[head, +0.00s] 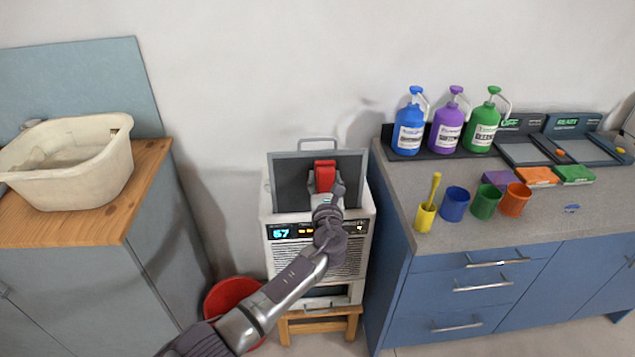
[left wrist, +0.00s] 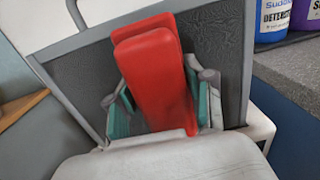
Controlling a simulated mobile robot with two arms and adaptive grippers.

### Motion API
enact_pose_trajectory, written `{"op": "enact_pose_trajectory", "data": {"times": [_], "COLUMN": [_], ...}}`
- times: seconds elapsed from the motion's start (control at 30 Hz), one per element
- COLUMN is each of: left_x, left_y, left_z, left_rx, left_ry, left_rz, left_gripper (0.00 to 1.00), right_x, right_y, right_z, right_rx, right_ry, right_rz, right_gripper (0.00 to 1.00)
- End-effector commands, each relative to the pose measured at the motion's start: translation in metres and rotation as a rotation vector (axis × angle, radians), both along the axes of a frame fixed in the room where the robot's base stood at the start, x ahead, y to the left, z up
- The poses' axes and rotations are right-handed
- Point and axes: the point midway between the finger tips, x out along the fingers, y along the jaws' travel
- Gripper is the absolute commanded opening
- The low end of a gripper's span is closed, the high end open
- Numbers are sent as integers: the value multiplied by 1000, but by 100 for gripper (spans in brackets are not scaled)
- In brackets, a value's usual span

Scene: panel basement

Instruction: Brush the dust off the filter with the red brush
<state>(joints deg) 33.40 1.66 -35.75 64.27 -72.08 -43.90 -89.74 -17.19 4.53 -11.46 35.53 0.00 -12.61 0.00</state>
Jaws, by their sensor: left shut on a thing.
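The red brush (head: 325,175) is held in my left gripper (head: 326,188), in front of the dark filter (head: 292,182). In the left wrist view the red brush (left wrist: 158,80) sits between the two fingers of my left gripper (left wrist: 160,112), which is shut on it. The brush lies over the filter's grey mesh (left wrist: 215,45); I cannot tell if it touches. The filter has a light frame and stands tilted in the top of a white machine (head: 320,235) with a display reading 57. The brush hides the filter's middle. My right gripper does not show.
A blue counter (head: 400,180) on the right holds several bottles, coloured cups (head: 484,202) and sponges. A white basin (head: 75,160) stands on the wooden-topped cabinet at left. A red bucket (head: 228,294) is on the floor beside the machine's wooden stand (head: 318,323).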

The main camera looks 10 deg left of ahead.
Motion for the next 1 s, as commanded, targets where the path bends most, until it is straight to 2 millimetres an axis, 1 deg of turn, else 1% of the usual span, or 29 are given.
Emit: {"op": "enact_pose_trajectory", "data": {"times": [0.03, 0.2, 0.47, 0.8, 1.0], "left_x": [2, 5, 7, 17, 18], "left_y": [-7, -20, -28, -55, -58], "left_z": [1, 1, 0, -1, 2], "left_rx": [-1, 0, 0, 0, 1], "left_ry": [-3, -4, -2, -3, -3], "left_rz": [-3, -2, -1, -1, -1], "left_gripper": [0, 0, 0, 0, 0], "right_x": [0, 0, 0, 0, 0], "right_y": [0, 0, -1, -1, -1], "right_z": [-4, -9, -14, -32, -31], "right_rx": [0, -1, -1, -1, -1], "right_ry": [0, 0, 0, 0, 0], "right_rz": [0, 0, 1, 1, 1], "right_gripper": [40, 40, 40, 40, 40]}}
